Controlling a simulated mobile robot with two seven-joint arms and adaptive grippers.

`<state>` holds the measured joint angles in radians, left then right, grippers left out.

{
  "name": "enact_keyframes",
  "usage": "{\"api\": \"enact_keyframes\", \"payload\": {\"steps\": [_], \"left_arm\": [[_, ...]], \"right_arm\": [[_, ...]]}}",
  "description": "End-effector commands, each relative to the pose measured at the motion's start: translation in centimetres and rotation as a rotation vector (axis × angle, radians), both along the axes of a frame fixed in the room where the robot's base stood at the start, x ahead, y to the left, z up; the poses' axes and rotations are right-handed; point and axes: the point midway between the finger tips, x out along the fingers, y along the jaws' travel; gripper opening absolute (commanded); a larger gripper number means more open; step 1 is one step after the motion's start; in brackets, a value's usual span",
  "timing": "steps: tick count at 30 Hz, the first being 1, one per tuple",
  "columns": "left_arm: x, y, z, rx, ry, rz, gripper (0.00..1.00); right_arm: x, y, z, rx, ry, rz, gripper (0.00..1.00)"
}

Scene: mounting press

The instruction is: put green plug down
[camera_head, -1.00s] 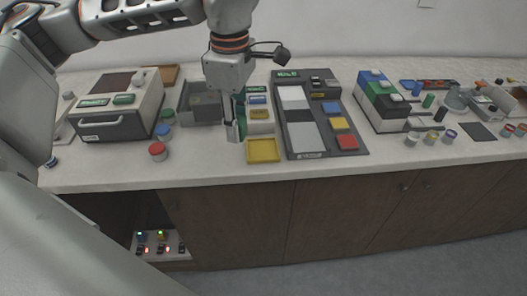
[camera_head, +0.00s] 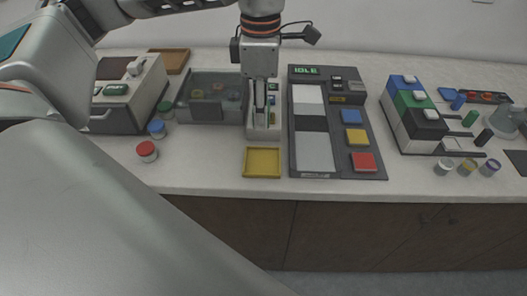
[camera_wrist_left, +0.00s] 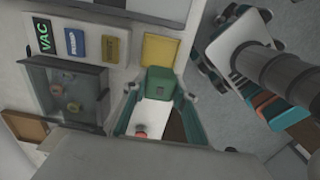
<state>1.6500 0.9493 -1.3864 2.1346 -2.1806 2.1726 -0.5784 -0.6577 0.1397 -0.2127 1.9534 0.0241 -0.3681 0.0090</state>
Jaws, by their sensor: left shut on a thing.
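The green plug (camera_wrist_left: 160,83) is a green block between the fingertips of my left gripper (camera_wrist_left: 159,98) in the left wrist view. That gripper is shut on it. In the head view my left gripper (camera_head: 262,122) points down over the pale labelled strip (camera_head: 251,130), just behind the yellow tray (camera_head: 262,163). The plug is mostly hidden by the fingers there, and I cannot tell whether it touches the surface. The yellow tray also shows just beyond the plug in the wrist view (camera_wrist_left: 160,48). My right gripper is not in view.
A grey bin (camera_head: 188,113) with several round pieces stands left of the gripper. The dark IDLE panel (camera_head: 341,163) with coloured buttons is close on the right. A red-topped jar (camera_head: 147,151) stands front left. The counter's front strip is mostly clear.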

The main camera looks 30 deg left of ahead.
Motion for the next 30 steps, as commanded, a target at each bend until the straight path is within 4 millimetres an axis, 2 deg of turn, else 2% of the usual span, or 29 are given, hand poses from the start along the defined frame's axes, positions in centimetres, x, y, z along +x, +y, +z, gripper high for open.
{"api": "enact_keyframes", "payload": {"steps": [1, 3, 9, 19, 26, 30], "left_arm": [[-0.1, 0.0, -1.6, 0.0, 0.005, -0.001, 0.05], [-0.1, 0.0, -3.3, 0.0, 0.006, -0.001, 0.05], [-0.1, 0.0, -7.4, 0.0, 0.004, -0.001, 0.05], [0.0, 0.0, -9.9, -0.001, 0.001, 0.0, 0.05], [0.0, 0.0, -13.1, 0.0, 0.002, -0.001, 0.05], [0.1, 0.0, -13.4, 0.0, -0.001, -0.001, 0.05]], "right_arm": [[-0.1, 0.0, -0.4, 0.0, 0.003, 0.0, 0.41], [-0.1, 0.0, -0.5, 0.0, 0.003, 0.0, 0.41], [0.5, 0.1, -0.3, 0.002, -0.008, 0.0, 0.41], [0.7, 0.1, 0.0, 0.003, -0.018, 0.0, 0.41], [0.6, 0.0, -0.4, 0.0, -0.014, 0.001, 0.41], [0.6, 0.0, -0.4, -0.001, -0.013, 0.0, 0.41]]}}
